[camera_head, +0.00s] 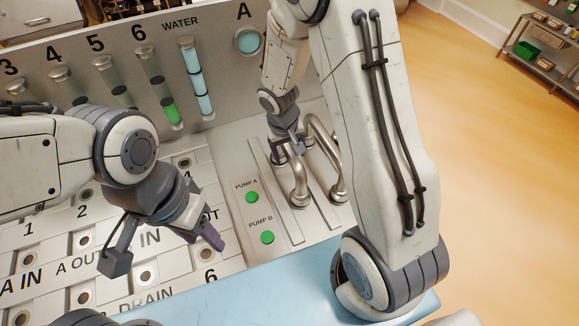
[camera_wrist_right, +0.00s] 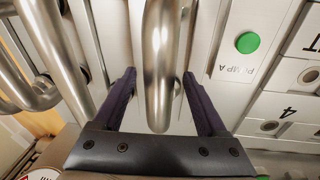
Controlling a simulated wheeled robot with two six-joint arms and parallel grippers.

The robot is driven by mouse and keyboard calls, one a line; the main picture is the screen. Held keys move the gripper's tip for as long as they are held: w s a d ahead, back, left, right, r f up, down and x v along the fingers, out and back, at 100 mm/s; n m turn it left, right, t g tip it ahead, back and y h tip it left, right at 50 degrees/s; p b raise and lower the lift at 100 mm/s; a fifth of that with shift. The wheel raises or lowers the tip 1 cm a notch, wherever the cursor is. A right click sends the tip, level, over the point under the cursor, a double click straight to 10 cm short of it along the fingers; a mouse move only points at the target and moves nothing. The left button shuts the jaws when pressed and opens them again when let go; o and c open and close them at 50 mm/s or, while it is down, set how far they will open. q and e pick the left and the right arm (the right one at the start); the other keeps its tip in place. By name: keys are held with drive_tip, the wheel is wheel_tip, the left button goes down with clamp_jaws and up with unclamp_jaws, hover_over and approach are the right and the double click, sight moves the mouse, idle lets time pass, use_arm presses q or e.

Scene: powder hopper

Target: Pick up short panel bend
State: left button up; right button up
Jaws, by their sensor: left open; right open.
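Shiny metal bends stand in slots on the panel right of the pump buttons. The bend (camera_head: 299,182) nearest the buttons, seemingly the short panel bend, is partly hidden by my right gripper (camera_head: 289,147). In the right wrist view this bend (camera_wrist_right: 159,60) runs between the two dark fingers of my right gripper (camera_wrist_right: 160,78). The fingers are open on either side of it, with a visible gap. A longer curved bend (camera_head: 327,146) stands just to the right; it also shows at the left of the wrist view (camera_wrist_right: 52,45). My left gripper (camera_head: 211,230) hangs open and empty over the left panel.
Green buttons for Pump A (camera_head: 252,197) and Pump B (camera_head: 267,237) sit left of the bends. Tubes, including the water tube (camera_head: 196,80), line the upright board behind. A blue surface (camera_head: 260,296) lies in front. Open floor is at right.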

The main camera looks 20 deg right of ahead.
clamp_jaws()
idle(1.3)
